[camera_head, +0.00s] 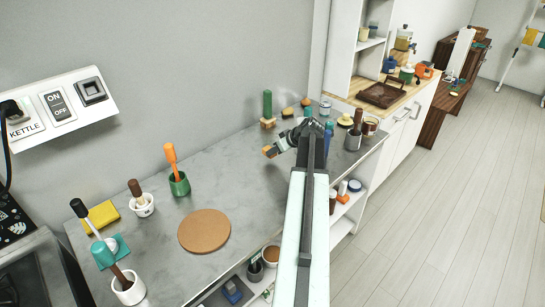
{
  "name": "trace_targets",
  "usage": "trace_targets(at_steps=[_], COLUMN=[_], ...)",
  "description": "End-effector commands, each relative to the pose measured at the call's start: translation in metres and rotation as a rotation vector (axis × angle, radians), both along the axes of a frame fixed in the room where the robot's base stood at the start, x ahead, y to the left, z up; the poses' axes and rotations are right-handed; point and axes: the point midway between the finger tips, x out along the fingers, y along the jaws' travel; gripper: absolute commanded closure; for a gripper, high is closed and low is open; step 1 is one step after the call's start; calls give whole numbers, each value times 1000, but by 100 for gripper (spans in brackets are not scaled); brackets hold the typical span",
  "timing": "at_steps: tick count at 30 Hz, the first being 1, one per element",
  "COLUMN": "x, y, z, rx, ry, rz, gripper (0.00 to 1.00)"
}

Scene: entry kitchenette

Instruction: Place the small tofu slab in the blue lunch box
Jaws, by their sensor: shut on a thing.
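My gripper (276,148) is at the end of my arm, over the back part of the grey counter (255,195). It is shut on a small tan-orange piece (269,152) at its tips, too small here to identify surely as the tofu slab. I cannot tell whether the piece touches the counter. Another blue thing (329,127) shows just right of my gripper, partly hidden by my arm. I cannot tell which is the lunch box.
A round cork mat (204,231), a green cup with an orange-handled tool (179,184), a white cup (142,204) and a yellow block (102,216) stand left. A green-handled brush (267,108) and several jars crowd the back right. Counter between mat and gripper is clear.

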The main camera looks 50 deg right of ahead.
Motion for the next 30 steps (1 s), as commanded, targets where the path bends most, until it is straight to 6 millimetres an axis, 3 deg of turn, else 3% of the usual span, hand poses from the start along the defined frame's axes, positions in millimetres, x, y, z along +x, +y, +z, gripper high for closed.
trace_targets(at_steps=[1,4,15,16,18,26,30], x=[-2,-4,1,1,0,-2,-6], y=[-1,-2,2,2,2,0,0], z=[-20,-37,-38,-38,-37,-37,-27], rx=[0,0,1,0,1,1,1], ry=[0,0,0,1,0,0,0], rz=[-3,-6,2,1,1,-2,-4], gripper=[100,100,100,60,41,41,41])
